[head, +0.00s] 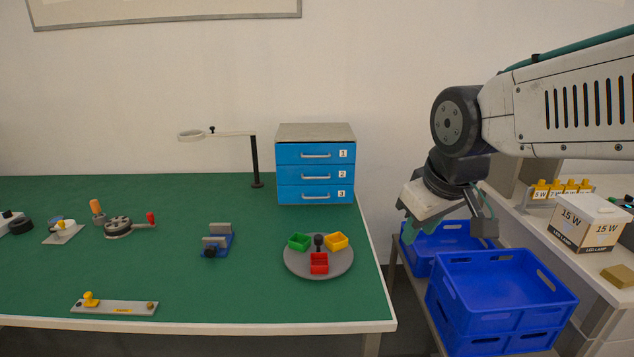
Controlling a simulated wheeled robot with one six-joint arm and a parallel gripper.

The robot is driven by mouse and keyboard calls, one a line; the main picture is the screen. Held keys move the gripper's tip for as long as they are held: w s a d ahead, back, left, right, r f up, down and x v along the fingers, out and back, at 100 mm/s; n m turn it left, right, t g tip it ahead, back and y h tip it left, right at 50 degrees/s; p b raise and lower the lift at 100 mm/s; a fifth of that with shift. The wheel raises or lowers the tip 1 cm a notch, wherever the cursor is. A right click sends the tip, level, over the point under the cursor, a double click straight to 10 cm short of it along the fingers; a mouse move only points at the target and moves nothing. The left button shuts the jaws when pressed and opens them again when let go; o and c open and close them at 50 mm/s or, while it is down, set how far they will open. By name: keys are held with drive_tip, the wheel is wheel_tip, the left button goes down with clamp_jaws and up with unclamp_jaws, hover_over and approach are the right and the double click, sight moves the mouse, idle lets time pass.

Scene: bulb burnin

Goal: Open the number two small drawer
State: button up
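A small cabinet (316,133) with a grey top and three blue drawers stands at the back right of the green table. The drawers carry labels 1, 2 and 3 from top to bottom. The number two drawer (290,176) is the middle one, with a light bar handle (316,177), and it looks shut. The other two drawers look shut too. My gripper (445,237) hangs to the right of the table, above the blue crates, well apart from the cabinet. Its fingers look spread, with nothing seen between them.
A round grey turntable (318,279) with green, yellow and red bins sits in front of the cabinet. A magnifier lamp (256,160) stands left of it. Blue crates (503,290) and a side bench with a lamp box (587,222) are at the right.

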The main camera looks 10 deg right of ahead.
sight(316, 178)
drive_tip(key=w+f+n+t, duration=0.1)
drive_tip(key=w+n+t, duration=0.75)
drive_tip(key=w, duration=2.75)
drive_tip(key=w+f+n+t+y, duration=0.25)
drive_tip(key=w+f+n, duration=0.25)
drive_tip(key=w, duration=0.5)
drive_tip(key=w+a+f+n+t+y, duration=0.1)
drive_tip(key=w+f+n+t, duration=0.15)
drive_tip(key=f, duration=0.45)
drive_tip(key=w+a+f+n+t+y, duration=0.1)
drive_tip(key=w+f+n+t, duration=0.15)
drive_tip(key=f, duration=0.45)
drive_tip(key=shift+g, duration=0.3)
drive_tip(key=x, duration=0.7)
drive_tip(key=shift+w+d, duration=0.25)
drive_tip(key=shift+w, duration=0.1)
